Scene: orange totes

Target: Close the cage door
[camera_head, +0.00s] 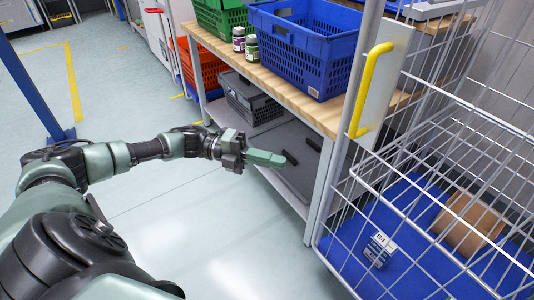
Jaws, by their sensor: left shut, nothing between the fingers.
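The white wire cage (359,180) fills the right side. A yellow handle (367,88) is fixed to a pale panel (388,86) on the cage's near left side. I cannot tell which wire panel is the door or how far it stands open. My left arm reaches in from the left, and my left gripper (272,158) is shut and empty. It points right, to the left of and lower in the picture than the yellow handle, apart from the cage. My right gripper is out of view.
Left of the cage, a wooden-topped bench (313,113) holds blue (312,64) and green totes and small jars. Grey and orange totes sit below. The floor (190,232) in front is clear.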

